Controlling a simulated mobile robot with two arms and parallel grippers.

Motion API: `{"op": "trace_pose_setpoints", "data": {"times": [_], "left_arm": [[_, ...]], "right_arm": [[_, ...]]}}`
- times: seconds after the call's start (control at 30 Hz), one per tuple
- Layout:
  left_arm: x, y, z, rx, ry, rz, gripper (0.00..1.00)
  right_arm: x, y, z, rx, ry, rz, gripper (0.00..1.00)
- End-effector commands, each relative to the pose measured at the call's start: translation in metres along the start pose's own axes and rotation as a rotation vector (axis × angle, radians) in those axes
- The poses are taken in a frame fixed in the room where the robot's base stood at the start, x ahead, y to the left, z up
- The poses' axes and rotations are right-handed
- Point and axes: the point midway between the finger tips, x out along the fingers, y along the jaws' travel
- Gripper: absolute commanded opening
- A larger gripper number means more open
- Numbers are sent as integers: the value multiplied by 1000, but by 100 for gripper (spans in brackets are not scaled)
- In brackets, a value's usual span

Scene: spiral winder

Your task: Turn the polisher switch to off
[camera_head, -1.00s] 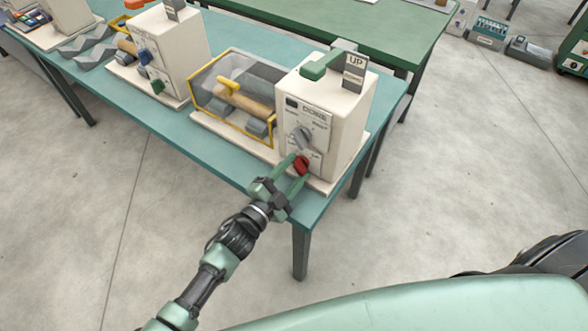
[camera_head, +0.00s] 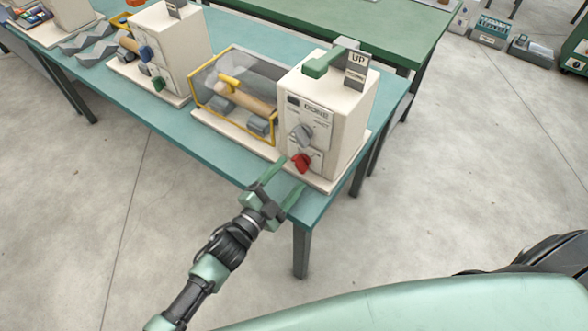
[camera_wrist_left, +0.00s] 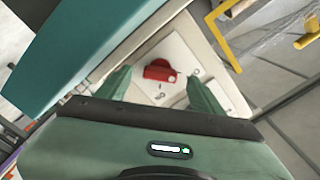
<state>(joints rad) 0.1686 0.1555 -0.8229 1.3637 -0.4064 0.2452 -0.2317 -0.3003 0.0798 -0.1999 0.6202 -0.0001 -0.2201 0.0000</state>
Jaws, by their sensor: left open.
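A cream box machine (camera_head: 347,126) stands at the near right end of the teal table. Its front panel carries a grey knob (camera_head: 302,135) and, lower down, a red switch knob (camera_head: 301,162). The red knob (camera_wrist_left: 160,70) also shows in the left wrist view, with its wide handle lying roughly across the picture. My left gripper (camera_head: 293,173) is open and empty, just in front of the red knob and apart from it. In the left wrist view its two fingers (camera_wrist_left: 160,78) stand on either side of the knob. The small panel lettering is too blurred to read. My right gripper is not in view.
A clear guard with a yellow frame (camera_head: 234,93) covers a roller left of the box. A second cream machine (camera_head: 160,50) stands further left on the teal table (camera_head: 215,146). A green table (camera_head: 340,25) lies behind. The floor in front is open.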

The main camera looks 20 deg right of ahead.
Motion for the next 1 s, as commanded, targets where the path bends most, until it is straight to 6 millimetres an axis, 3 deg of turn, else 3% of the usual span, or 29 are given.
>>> {"op": "trace_pose_setpoints", "data": {"times": [0.1, 0.3, 1.0], "left_arm": [[-22, 1, 1, 0, -1, 1, 67], [-42, 1, 1, -2, 0, 0, 67], [-47, -7, 5, -36, -48, -19, 67]], "right_arm": [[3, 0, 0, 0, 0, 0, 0], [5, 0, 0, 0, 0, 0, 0], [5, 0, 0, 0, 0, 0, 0]]}}
